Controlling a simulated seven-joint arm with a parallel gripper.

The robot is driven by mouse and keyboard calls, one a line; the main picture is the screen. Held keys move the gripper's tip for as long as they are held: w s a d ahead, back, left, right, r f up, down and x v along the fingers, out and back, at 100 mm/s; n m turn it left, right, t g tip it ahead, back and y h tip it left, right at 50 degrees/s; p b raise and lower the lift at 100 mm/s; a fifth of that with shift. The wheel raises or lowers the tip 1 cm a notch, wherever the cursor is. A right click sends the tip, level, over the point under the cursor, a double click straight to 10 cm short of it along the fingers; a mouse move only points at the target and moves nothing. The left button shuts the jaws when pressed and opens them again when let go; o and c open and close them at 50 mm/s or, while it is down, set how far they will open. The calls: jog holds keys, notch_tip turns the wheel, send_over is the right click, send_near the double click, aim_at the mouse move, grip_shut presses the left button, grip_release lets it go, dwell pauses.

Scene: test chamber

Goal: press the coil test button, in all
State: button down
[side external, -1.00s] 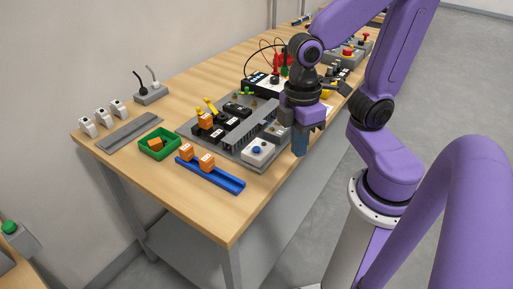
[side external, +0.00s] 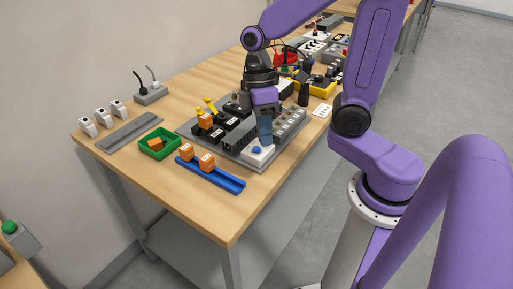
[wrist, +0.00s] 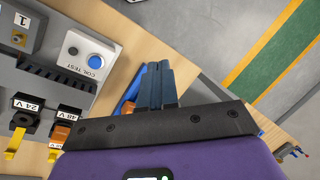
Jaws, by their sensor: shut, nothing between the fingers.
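The coil test button is a blue round button (wrist: 96,60) on a white box (wrist: 84,76) labelled COIL TEST in the wrist view. In the side view the blue button (side external: 256,150) shows on its white box (side external: 262,156) at the front corner of the grey panel. In the wrist view the closed blue-grey fingertips (wrist: 158,68) lie to the right of the button. I cannot tell how high they are above the box.
The grey panel (side external: 184,130) carries relays, including an orange one (side external: 205,121). A blue rail (side external: 222,180) with two orange relays lies in front, beside a green tray (side external: 144,145). A yellow-edged device (side external: 322,91) stands behind. Bare table lies at the front left.

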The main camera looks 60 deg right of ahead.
jog(key=shift+w+m+y, duration=0.8)
jog(key=shift+w+y, duration=0.3)
jog(key=shift+w, duration=0.75)
jog(key=r+m+t+y, duration=0.2)
jog(key=m+t+y, duration=0.2)
jog(key=t, duration=0.3)
send_over(259, 147)
jog(key=shift+d+f, duration=0.15)
jog(key=shift+w+f, duration=0.1)
jog(key=shift+f, duration=0.05)
jog(key=shift+f, duration=4.3)
jog(key=shift+f, duration=0.15)
jog(key=shift+f, duration=0.25)
